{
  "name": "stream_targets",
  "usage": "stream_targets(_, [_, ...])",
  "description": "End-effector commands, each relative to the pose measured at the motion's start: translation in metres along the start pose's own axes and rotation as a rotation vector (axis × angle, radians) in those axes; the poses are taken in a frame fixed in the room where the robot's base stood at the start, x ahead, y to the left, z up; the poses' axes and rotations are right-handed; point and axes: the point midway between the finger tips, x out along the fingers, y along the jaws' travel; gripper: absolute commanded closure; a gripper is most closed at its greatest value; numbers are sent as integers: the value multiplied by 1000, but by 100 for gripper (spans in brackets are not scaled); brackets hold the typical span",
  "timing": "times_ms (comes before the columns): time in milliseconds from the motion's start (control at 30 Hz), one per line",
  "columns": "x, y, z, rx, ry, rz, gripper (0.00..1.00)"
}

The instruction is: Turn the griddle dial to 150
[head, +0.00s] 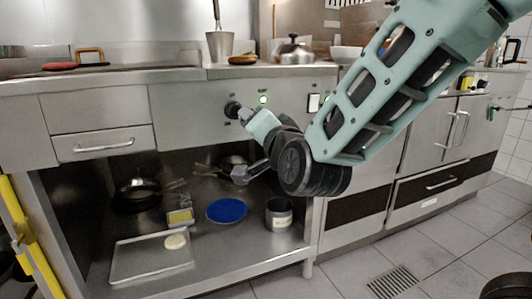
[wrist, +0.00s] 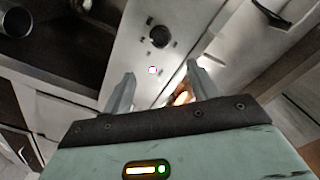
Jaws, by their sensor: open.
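The griddle dial is a round black knob (head: 232,108) on the steel front panel, left of a lit green lamp (head: 263,99). In the wrist view the dial (wrist: 159,36) sits beyond the fingertips, with small marks around it that are too small to read. My gripper (head: 245,115) is at the panel, just to the lower right of the dial in the head view. In the wrist view my gripper (wrist: 161,70) has its two fingers apart with nothing held between them. The dial's pointer setting cannot be told.
A white switch (head: 314,102) is to the right on the panel. Below is an open shelf with a metal tray (head: 125,262), a blue plate (head: 227,210), a pot (head: 279,214) and pans. A saucepan (head: 295,52) stands on the counter above. The floor at right is mostly clear.

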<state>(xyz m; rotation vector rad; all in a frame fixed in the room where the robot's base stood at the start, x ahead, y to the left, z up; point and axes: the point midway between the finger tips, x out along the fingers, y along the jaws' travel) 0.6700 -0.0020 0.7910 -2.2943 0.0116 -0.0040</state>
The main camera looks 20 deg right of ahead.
Motion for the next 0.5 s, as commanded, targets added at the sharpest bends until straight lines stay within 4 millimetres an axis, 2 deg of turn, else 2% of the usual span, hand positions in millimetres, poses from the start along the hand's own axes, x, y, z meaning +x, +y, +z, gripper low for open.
stream_targets(33, [-3,5,4,4,3,-5,41])
stream_targets(233, [-14,4,4,6,-5,-10,41])
stream_targets(333, [-28,0,2,5,-7,-9,41])
stream_targets(500, [-39,0,1,4,-7,-7,41])
